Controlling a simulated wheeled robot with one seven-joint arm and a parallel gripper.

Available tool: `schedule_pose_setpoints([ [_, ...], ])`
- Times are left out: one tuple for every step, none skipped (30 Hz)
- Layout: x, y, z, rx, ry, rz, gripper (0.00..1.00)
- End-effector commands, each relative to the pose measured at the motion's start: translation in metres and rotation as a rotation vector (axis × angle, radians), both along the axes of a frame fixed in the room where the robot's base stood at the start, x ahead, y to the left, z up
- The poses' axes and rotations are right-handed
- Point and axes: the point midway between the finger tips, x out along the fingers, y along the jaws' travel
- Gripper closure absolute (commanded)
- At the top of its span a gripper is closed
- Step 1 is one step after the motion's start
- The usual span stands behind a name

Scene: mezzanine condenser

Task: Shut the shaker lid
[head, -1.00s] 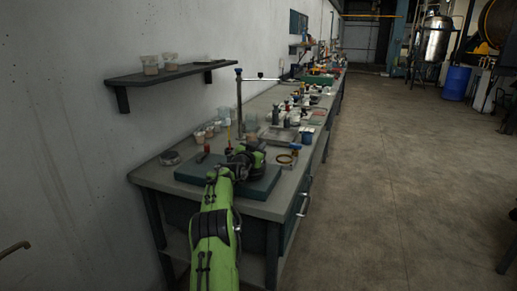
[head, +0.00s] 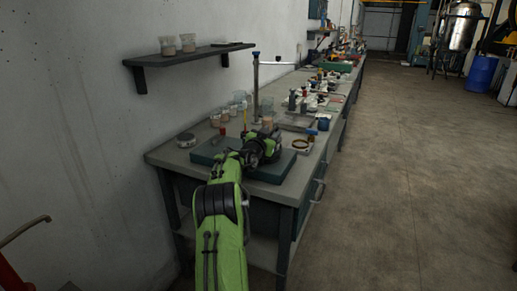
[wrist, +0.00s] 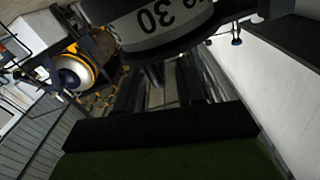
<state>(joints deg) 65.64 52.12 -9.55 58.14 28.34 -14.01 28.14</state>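I cannot pick out a shaker or its lid in either view. My green arm reaches forward from the bottom of the head view, and its dark folded end with my gripper (head: 268,148) appears over the near end of the bench. The fingers cannot be made out there, so I cannot tell whether they are open or shut. The wrist view shows dark and green parts close to the camera and no clear fingertips.
A wall shelf (head: 185,58) holds beakers. Open floor (head: 420,190) lies to the right; a blue barrel (head: 482,73) stands far off.

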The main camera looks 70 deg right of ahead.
Motion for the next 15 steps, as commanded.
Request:
schedule_pose_setpoints([
  [0.003, 0.009, 0.0, 0.001, 0.0, 0.003, 0.62],
  [0.004, 0.015, -0.001, 0.002, 0.0, 0.003, 0.62],
  [0.005, 0.022, 0.0, 0.001, 0.001, 0.004, 0.62],
  [0.006, 0.028, 0.0, 0.001, 0.0, 0.004, 0.62],
  [0.007, 0.035, 0.0, 0.001, -0.001, 0.003, 0.62],
  [0.009, 0.043, 0.0, 0.001, 0.0, 0.005, 0.62],
  [0.009, 0.05, 0.0, 0.001, 0.0, 0.005, 0.62],
  [0.012, 0.057, 0.0, 0.002, 0.0, 0.006, 0.62],
  [0.013, 0.066, 0.0, 0.001, -0.001, 0.005, 0.62],
  [0.014, 0.074, 0.0, 0.0, 0.0, 0.007, 0.62],
  [0.016, 0.081, 0.0, 0.0, 0.0, 0.007, 0.62],
  [0.018, 0.09, 0.0, 0.001, 0.0, 0.007, 0.62],
  [0.018, 0.096, 0.0, 0.001, -0.001, 0.006, 0.62],
  [0.019, 0.102, 0.0, 0.0, 0.0, 0.007, 0.62],
  [0.02, 0.109, 0.0, 0.0, -0.001, 0.007, 0.62],
])
